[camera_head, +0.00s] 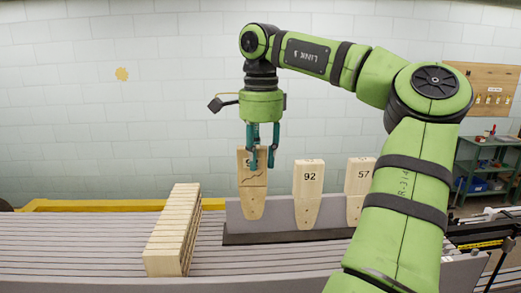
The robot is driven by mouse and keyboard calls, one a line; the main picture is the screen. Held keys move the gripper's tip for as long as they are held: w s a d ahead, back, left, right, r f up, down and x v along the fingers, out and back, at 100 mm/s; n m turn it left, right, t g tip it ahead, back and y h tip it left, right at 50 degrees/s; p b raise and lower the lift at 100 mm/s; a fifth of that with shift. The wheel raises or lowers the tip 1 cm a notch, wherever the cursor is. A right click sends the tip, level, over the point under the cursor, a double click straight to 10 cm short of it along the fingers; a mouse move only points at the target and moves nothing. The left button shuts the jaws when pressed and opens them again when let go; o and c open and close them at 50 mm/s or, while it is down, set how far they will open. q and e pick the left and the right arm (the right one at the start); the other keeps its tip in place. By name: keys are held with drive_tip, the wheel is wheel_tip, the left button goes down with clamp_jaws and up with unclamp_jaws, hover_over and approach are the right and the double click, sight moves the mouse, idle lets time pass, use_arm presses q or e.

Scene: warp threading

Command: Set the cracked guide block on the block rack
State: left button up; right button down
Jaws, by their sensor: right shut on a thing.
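The cracked guide block (252,185) is pale wood with a dark crack line across its upper part and a tapered lower end. My right gripper (259,163) points down and is shut on its top, partly covering its number. The block is upright at the left part of the grey block rack (276,215). Its top and lower tip sit higher than those of the blocks beside it. I cannot tell whether it touches the rack. Guide block 92 (309,185) and guide block 57 (358,180) stand upright in the rack to the right. My left gripper is not in view.
A row of pale wooden pieces (173,228) stands left of the rack on the grey slatted surface (75,240). A yellow rail (110,206) runs behind. A green shelf (485,165) stands at the far right. My right arm hides the rack's right end.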

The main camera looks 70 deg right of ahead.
drive_tip(key=shift+f+b, duration=0.7)
drive_tip(key=shift+f, duration=0.4)
drive_tip(key=shift+f, duration=0.1)
drive_tip(key=c, duration=0.9)
unclamp_jaws()
wheel_tip(320, 180, up, 12)
drive_tip(key=shift+r, duration=0.1)
